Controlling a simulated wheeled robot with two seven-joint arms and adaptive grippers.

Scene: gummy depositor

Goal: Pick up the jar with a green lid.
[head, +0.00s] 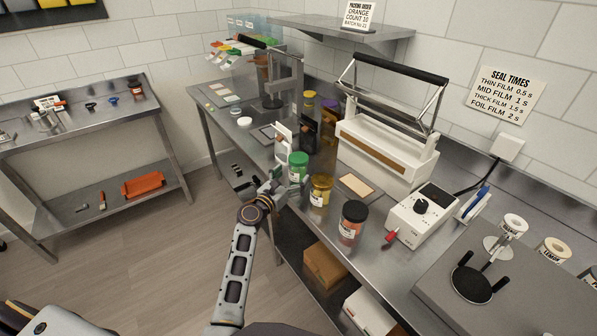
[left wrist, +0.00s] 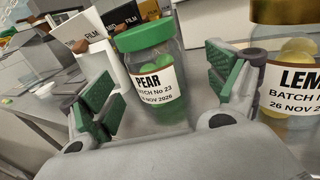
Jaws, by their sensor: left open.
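The jar with a green lid (head: 298,167) stands upright on the steel bench near its front edge. In the left wrist view the jar (left wrist: 152,70) has a label reading PEAR and green contents. My left gripper (head: 279,188) is open just in front of it at the bench edge. In the left wrist view, the green-padded fingers of my left gripper (left wrist: 165,88) are spread to either side of the jar's image, and the jar is not gripped. Whether the fingertips reach past its sides I cannot tell. My right gripper is not in view.
A yellow-lidded jar (head: 320,190) labelled LEM... stands close to the right, near my finger in the wrist view (left wrist: 285,75). A dark-lidded jar (head: 352,222) stands farther right. White and black card holders (head: 283,140) stand behind the green-lidded jar. A sealer (head: 385,150) stands behind.

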